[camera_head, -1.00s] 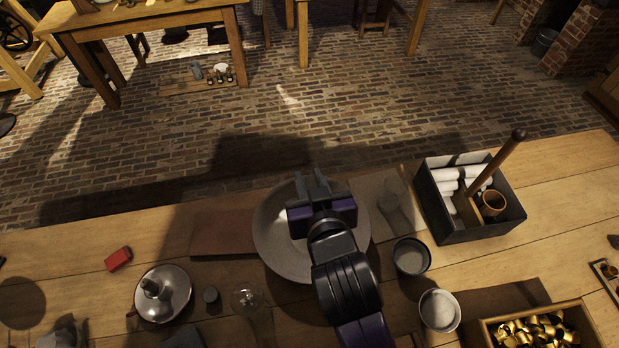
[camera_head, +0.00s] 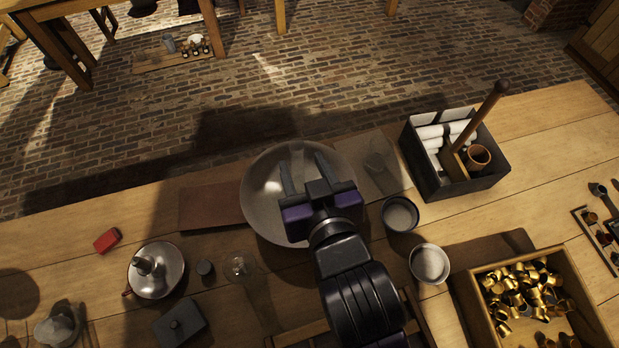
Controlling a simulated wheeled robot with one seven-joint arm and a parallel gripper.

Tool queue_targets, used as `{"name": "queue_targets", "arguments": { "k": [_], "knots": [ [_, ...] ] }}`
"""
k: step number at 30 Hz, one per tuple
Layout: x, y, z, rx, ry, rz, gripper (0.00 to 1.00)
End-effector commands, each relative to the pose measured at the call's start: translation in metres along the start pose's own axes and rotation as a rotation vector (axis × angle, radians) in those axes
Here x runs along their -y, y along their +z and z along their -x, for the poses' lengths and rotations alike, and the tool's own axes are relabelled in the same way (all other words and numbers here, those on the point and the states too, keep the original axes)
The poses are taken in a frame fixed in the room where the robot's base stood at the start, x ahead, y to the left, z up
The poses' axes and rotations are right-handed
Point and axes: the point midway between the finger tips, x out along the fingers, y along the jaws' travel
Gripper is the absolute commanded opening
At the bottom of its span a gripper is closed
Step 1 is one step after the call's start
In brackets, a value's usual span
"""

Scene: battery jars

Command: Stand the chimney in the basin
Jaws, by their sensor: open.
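The basin (camera_head: 258,212) is a wide, round, pale grey dish near the table's far edge. My gripper (camera_head: 303,163) is over it, with two grey fingers apart and pointing away from me; it hides part of the dish. I cannot make out anything held between the fingers. A clear glass piece (camera_head: 238,266) stands on the table to the lower left of the basin. It may be the chimney, but it is too faint to be sure. I cannot clearly see a chimney in the basin.
A dark box (camera_head: 465,192) with white rolls and a wooden handle stands at right. Two round cups (camera_head: 400,214) (camera_head: 430,263) sit right of my arm. A metal chamberstick (camera_head: 157,270), red block (camera_head: 107,240) and tray of brass pieces (camera_head: 590,318) are nearby.

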Motion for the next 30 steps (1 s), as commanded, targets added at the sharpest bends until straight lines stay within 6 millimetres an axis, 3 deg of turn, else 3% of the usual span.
{"name": "queue_targets", "arguments": {
  "k": [7,20,26,30],
  "knots": [
    [0.000,0.001,0.034,0.001,-0.001,-0.001,0.46],
    [-0.002,0.004,0.042,0.002,0.001,-0.005,0.46],
    [-0.018,0.040,0.058,-0.003,0.016,-0.049,0.46],
    [-0.039,0.076,0.086,-0.022,0.047,-0.088,0.46]
  ]
}}
